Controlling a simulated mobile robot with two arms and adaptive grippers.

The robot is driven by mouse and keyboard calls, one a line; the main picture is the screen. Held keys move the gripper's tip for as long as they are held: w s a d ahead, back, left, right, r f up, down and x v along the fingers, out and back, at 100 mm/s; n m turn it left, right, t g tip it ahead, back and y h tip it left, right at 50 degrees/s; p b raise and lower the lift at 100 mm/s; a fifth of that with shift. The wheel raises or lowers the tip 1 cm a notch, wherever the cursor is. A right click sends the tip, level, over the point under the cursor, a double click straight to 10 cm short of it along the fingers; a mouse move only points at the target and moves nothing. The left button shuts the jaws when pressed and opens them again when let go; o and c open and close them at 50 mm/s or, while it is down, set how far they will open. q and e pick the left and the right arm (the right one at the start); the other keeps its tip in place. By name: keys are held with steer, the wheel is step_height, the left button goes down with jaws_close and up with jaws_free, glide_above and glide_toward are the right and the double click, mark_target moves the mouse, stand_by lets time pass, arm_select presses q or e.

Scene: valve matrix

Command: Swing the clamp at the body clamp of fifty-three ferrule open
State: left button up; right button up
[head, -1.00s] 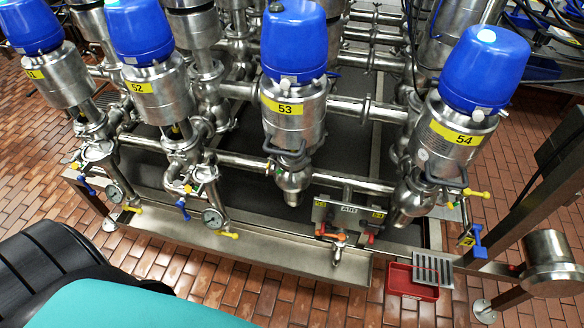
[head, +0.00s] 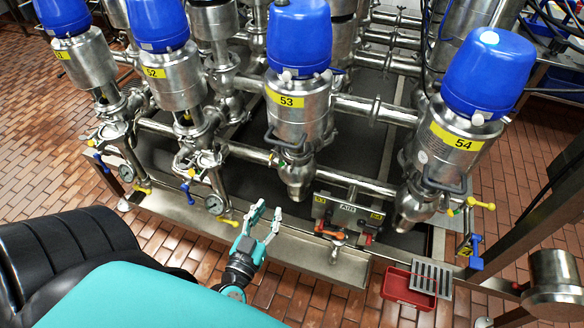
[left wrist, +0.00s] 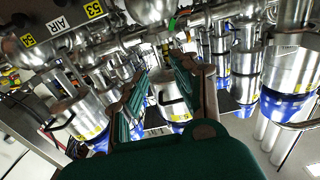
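Valve 53 (head: 298,105) stands in the front row, with a blue cap, a steel body and a yellow "53" label. Below its label a dark looped clamp handle (head: 286,143) sits across the body. I cannot tell from here whether that clamp is closed. My left gripper (head: 268,213) is teal and grey, with its fingers apart and nothing between them. In the head view it shows in front of the frame, lower left of valve 53, apart from the clamp. In the left wrist view the gripper's fingers (left wrist: 165,68) are spread too. My right gripper is not in view.
Valve 52 (head: 163,80) and valve 54 (head: 462,140) flank valve 53. An AIR panel (head: 347,209) with orange and red levers stands low in front. Gauges (head: 214,204) and yellow-handled taps lie to the left. A red tray (head: 408,290) is at the lower right. Brick floor is open in front.

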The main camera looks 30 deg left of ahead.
mark_target(291, 169)
arm_select(q)
steer(key=x, duration=1.5)
steer(key=shift+w+p, duration=0.35)
steer(key=shift+p, duration=0.05)
jaws_close()
steer(key=shift+d, duration=0.1)
